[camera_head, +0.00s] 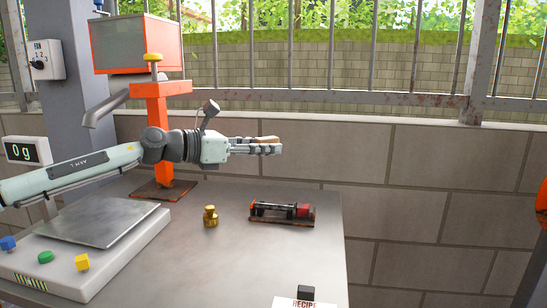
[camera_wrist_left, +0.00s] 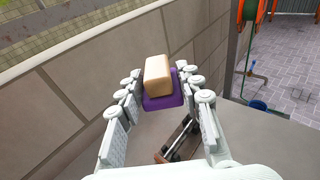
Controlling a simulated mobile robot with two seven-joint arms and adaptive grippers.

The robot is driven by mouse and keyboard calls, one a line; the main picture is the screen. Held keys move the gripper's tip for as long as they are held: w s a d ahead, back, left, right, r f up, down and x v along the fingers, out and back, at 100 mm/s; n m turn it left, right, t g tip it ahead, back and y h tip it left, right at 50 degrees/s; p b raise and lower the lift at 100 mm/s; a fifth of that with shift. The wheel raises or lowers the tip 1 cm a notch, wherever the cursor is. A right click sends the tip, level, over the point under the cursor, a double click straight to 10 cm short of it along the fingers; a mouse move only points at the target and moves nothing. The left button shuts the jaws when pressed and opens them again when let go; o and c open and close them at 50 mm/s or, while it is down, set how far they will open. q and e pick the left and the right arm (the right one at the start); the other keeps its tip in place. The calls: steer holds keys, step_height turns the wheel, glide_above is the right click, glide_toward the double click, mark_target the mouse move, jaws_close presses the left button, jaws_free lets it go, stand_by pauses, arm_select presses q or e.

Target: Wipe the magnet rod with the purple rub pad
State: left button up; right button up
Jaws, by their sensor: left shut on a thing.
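My left gripper (camera_head: 268,147) is shut on the rub pad, a tan block (camera_wrist_left: 158,74) with a purple pad (camera_wrist_left: 163,101) under it. In the head view only the tan top (camera_head: 268,139) shows clearly between the fingers. The gripper holds it level, well above the table. The magnet rod (camera_head: 282,208) appears to be the dark rod with a red end lying in a low brown stand on the table, below and slightly right of the gripper. Part of the stand (camera_wrist_left: 163,156) shows beneath the gripper in the left wrist view. My right gripper is not seen.
A brass weight (camera_head: 210,216) stands left of the rod. A scale with a metal plate (camera_head: 98,220) and coloured buttons is at the left. An orange post (camera_head: 153,113) stands behind it. A recipe card (camera_head: 304,302) is at the front edge. A block wall closes the back.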

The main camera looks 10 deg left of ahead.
arm_select(q)
steer(key=shift+w+a, duration=0.15)
steer(key=shift+a, duration=0.1)
steer(key=shift+f+t, duration=0.3)
steer(key=shift+f, duration=0.05)
step_height(320, 180, down, 4)
steer(key=shift+f, duration=0.1)
steer(key=shift+w, duration=0.1)
